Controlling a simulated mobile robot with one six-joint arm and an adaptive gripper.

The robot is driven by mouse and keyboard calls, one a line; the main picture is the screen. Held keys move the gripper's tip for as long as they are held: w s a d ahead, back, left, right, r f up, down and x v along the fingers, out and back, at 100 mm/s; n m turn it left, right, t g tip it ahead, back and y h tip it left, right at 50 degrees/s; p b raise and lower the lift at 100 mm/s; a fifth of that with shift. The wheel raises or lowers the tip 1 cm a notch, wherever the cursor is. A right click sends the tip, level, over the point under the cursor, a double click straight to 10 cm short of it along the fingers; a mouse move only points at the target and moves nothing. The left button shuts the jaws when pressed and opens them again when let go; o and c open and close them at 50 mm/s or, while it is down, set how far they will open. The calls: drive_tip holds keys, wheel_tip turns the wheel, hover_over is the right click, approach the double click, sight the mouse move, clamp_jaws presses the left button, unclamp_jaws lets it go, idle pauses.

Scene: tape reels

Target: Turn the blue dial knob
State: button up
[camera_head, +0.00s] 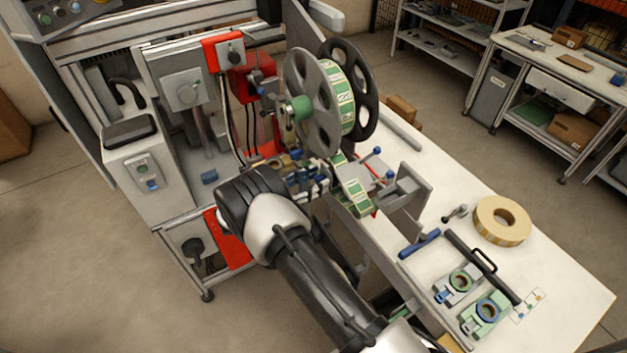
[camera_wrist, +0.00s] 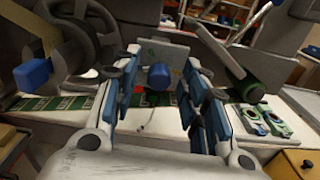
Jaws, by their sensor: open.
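In the wrist view a blue knob (camera_wrist: 159,76) shows between the two fingers of my gripper (camera_wrist: 160,62). The fingers are spread apart, one on each side of it, with a visible gap on both sides. I cannot tell how far beyond the fingertips the knob lies. A second blue knob (camera_wrist: 33,74) is at the left of the wrist view. In the head view my gripper (camera_head: 312,180) is partly hidden behind my wrist, beside the tape machine. Small blue knobs (camera_head: 377,150) stand to its right; I cannot tell which is the dial.
The large tape reel (camera_head: 318,105) rises above my gripper. Green label tape (camera_head: 352,190) runs close to my gripper's right. The white bench (camera_head: 570,270) holds a tape roll (camera_head: 502,220), a black-handled bar (camera_head: 482,265) and two clamp-like fixtures (camera_head: 487,312). Floor is clear at left.

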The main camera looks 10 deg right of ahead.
clamp_jaws()
idle(0.5)
drive_tip(key=shift+f+m+b, duration=0.1)
drive_tip(key=shift+m+b, duration=0.2)
drive_tip(key=shift+b, duration=0.1)
drive_tip(key=shift+f+m+b, duration=0.1)
drive_tip(key=shift+m+b, duration=0.8)
drive_tip(key=shift+b, duration=0.2)
drive_tip(key=m+b, duration=0.3)
drive_tip(key=shift+m+b, duration=0.3)
drive_tip(key=shift+m, duration=0.1)
drive_tip(key=m+b, duration=0.4)
drive_tip(key=shift+m+b, duration=1.1)
drive_tip(key=shift+m, duration=0.2)
